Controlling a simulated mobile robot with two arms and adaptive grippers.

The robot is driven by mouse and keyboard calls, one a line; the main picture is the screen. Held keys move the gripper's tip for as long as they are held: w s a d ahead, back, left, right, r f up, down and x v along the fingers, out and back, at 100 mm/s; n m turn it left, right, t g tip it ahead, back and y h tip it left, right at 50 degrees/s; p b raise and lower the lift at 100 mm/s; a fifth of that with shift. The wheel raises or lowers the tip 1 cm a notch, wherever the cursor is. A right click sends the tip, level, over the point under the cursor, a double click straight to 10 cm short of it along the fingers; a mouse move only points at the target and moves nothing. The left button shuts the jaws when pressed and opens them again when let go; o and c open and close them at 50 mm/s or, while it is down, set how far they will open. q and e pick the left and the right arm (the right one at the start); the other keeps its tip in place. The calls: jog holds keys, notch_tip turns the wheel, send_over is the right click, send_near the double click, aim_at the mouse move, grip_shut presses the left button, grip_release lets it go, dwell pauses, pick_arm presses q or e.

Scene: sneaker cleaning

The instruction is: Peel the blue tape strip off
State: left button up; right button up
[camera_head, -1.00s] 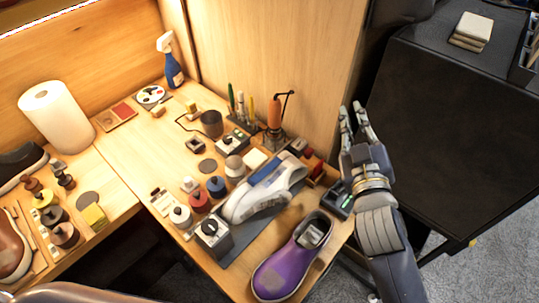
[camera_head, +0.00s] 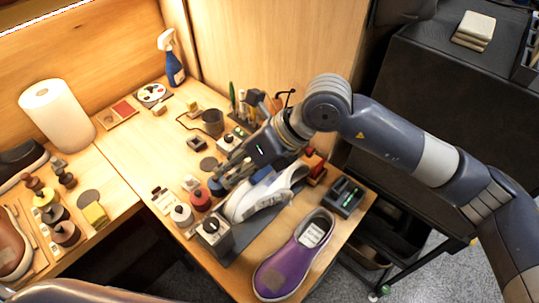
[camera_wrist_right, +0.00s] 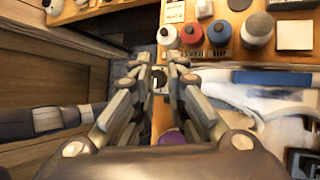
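The white and grey sneaker (camera_head: 246,208) lies on a grey stand on the workbench. The blue tape strip (camera_wrist_right: 275,77) runs along the sneaker's upper side in the right wrist view. In the head view my right gripper partly covers it. My right gripper (camera_head: 222,172) reaches in from the right above the sneaker's left end. In the right wrist view the gripper's (camera_wrist_right: 159,62) two fingers are a little apart with nothing held between them. They point past the sneaker's end, to the left of the tape. My left gripper is not in view.
A purple shoe (camera_head: 285,268) sits at the front edge. A dark box with a dial (camera_head: 214,234) and red and blue jars (camera_head: 200,199) stand close to the sneaker's left end. A spray bottle (camera_head: 172,62) and paper roll (camera_head: 58,118) stand at the back.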

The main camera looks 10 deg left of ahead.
aim_at(253, 178)
jog(key=w+d+f+t+h, duration=0.2)
jog(key=w+d+h, duration=0.2)
jog(key=w+d, duration=0.2)
jog(key=p+x, duration=0.2)
jog(key=x, duration=0.7)
jog(key=shift+s+p, duration=0.15)
jog(key=shift+p, duration=0.2)
jog(key=shift+a+f, duration=0.25)
jog(key=shift+f, duration=0.45)
jog(key=shift+c, duration=0.5)
grip_shut()
jog(key=shift+w+a+p+v, duration=0.15)
jog(key=shift+p+v, duration=0.3)
jog(key=shift+v, duration=0.55)
jog(key=shift+w+a+p+v, duration=0.15)
jog(key=shift+p+v, duration=0.25)
jog(key=shift+v, duration=0.6)
jog(key=shift+r, duration=0.15)
